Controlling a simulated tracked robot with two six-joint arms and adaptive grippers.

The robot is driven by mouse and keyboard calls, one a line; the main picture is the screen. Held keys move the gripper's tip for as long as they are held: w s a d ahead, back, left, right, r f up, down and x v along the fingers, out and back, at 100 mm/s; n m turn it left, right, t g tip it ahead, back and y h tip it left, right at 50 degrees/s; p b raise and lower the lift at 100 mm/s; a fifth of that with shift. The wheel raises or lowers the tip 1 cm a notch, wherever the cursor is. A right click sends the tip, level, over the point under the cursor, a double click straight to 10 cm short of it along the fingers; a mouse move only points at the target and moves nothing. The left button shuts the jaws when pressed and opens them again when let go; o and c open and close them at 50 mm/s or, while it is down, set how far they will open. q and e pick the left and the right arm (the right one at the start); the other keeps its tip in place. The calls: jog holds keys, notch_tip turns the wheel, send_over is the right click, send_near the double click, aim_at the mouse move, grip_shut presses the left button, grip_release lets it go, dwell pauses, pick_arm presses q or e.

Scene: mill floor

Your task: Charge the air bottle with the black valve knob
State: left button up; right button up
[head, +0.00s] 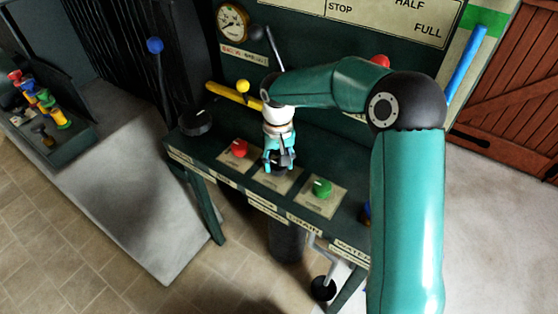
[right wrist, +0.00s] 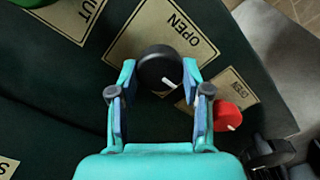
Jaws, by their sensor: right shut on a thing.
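The black valve knob (right wrist: 158,66) sits on a cream plate lettered OPEN (right wrist: 180,28) on the dark green console. A short white mark shows on its top in the right wrist view. My right gripper (head: 279,163) reaches down over the console from above, its fingers either side of the knob and shut on it. In the head view the gripper mostly hides the knob. A round gauge (head: 232,22) is on the panel behind. A dark cylinder (head: 286,240) stands under the console; I cannot tell whether it is the air bottle. My left gripper is not in view.
A red knob (head: 239,149) and a green knob (head: 321,188) flank the black one. A larger black knob (head: 197,122), a yellow lever (head: 235,96) and a blue-handled lever (head: 466,62) stand around. A rack of coloured handles (head: 42,100) is far left.

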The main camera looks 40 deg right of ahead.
jog(key=o, duration=0.9)
jog(key=shift+w+r, duration=0.2)
jog(key=shift+o, duration=1.3)
jog(key=shift+s+f, duration=0.1)
notch_tip(320, 180, up, 12)
